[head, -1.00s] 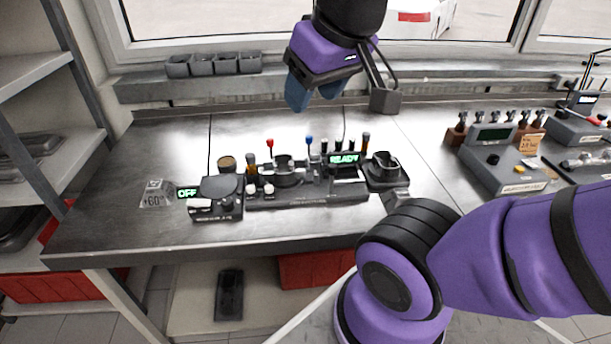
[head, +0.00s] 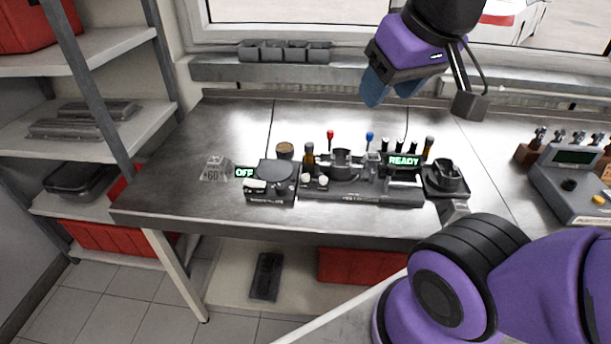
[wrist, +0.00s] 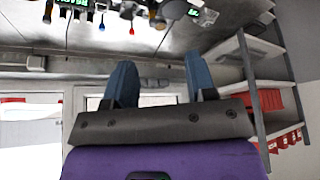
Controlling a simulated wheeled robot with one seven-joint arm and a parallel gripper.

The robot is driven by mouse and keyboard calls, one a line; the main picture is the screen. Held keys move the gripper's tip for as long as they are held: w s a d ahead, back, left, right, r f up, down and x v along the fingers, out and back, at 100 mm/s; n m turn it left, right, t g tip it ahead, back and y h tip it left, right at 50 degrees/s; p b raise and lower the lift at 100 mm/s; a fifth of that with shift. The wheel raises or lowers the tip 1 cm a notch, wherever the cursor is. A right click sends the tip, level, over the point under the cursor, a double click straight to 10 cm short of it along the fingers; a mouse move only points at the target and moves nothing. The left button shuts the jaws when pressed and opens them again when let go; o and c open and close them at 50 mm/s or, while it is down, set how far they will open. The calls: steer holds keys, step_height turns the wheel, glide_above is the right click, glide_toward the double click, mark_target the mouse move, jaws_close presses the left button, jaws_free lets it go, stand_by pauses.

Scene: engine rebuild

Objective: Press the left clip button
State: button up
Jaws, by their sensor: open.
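A dark fixture (head: 365,195) lies along the front of the steel workbench, with a ring-shaped holder, a red-topped pin (head: 330,134), a blue-topped pin (head: 370,136) and a green READY display (head: 404,161). Two small pale round knobs (head: 322,180) sit near its left end; I cannot tell whether either is the left clip button. My gripper (head: 386,92) is raised above and behind the fixture, apart from it. In the wrist view its two blue fingers (wrist: 160,85) stand apart with nothing between them. The fixture shows upside down at the top of the wrist view.
A dark hot-plate-like unit (head: 270,182) with a green OFF display stands left of the fixture. A dark cup holder (head: 446,177) stands at its right. A grey console (head: 575,180) is farther right. Shelves (head: 90,140) stand at the left.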

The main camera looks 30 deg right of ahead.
jaws_close()
stand_by(1.5)
